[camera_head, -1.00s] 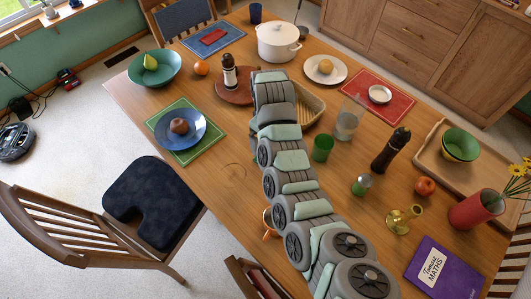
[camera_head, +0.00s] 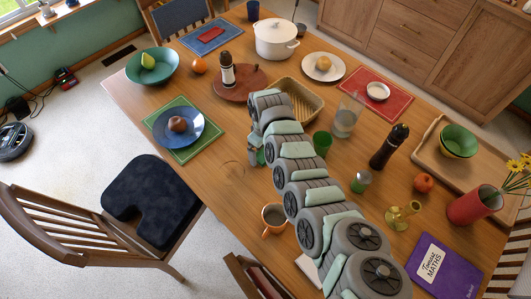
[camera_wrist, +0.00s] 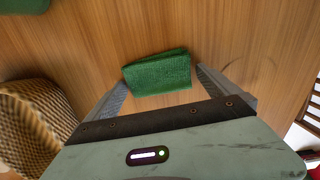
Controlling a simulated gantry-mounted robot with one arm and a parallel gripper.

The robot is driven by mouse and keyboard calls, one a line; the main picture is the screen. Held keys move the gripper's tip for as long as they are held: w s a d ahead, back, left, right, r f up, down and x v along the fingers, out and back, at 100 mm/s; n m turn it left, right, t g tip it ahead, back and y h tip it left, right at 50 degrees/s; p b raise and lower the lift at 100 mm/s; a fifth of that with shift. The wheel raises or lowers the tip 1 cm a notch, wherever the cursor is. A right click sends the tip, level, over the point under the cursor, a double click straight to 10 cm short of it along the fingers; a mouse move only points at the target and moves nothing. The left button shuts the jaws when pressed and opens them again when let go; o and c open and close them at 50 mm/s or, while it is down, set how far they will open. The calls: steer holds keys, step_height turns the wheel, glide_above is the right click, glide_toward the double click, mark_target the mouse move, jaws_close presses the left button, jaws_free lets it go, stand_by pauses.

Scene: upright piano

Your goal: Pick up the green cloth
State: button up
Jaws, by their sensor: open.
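The green cloth (camera_wrist: 158,74) is a small folded rectangle lying flat on the wooden table, seen in the wrist view. My gripper (camera_wrist: 163,82) is open, with one finger to the left of the cloth and the other to its right. The cloth lies between or just beyond the fingertips, and nothing is clamped. In the head view my gripper (camera_head: 256,156) is low over the middle of the table, partly hidden by my arm. I cannot make out the cloth there.
A wicker basket (camera_head: 299,97) stands close by, also at the left of the wrist view (camera_wrist: 32,118). A green glass (camera_head: 322,144) and an orange mug (camera_head: 273,218) are near my arm. A blue plate (camera_head: 165,130) lies left; bare table separates it from my gripper.

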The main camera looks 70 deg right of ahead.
steer(key=shift+c, duration=0.6)
steer(key=c, duration=1)
steer(key=shift+r, duration=0.2)
steer(key=shift+w+d+r, duration=0.15)
steer(key=shift+r, duration=0.45)
step_height(320, 180, up, 19)
steer(key=p, duration=0.3)
steer(key=shift+f, duration=0.2)
